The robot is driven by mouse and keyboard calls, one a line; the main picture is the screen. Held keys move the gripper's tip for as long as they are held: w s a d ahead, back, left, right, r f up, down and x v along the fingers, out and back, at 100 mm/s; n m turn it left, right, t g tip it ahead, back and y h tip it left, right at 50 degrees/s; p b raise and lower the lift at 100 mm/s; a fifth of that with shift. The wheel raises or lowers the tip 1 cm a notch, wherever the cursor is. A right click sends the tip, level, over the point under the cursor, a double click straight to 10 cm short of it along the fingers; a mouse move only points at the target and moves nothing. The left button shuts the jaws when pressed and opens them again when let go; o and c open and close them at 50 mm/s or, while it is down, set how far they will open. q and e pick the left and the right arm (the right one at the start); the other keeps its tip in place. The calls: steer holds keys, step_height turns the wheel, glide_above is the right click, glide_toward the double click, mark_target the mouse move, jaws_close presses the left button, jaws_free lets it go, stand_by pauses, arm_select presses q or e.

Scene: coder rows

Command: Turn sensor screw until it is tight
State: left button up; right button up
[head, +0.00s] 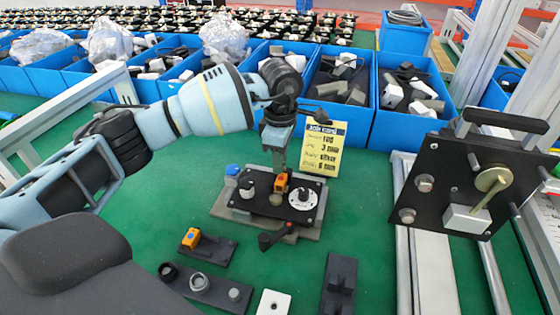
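My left gripper (280,168) points down over a black mounting plate (262,208) on a grey base, at the middle of the head view. An orange sensor block (281,183) sits on the plate directly below and partly behind the fingertips. The sensor screw cannot be made out; the fingertips cover that spot. Whether the fingers touch the block, or are open or shut, is too small to tell. The plate also carries a white round dial (303,197) on its right and a light knob (246,189) on its left. My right gripper is not in view.
A yellow note card (323,148) stands behind the plate. Blue bins (404,128) of parts line the back. A second orange block (191,239) lies front left. A black plate with bolts and a handle (440,185) stands at right by metal rails. Green table shows between.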

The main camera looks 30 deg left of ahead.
arm_select(q)
jaws_close()
steer(key=m, duration=0.4)
steer(key=shift+f+b, duration=0.15)
steer(key=shift+b, duration=0.25)
steer(key=m+b, duration=0.1)
steer(key=m, duration=0.3)
steer(key=shift+m, duration=1.2)
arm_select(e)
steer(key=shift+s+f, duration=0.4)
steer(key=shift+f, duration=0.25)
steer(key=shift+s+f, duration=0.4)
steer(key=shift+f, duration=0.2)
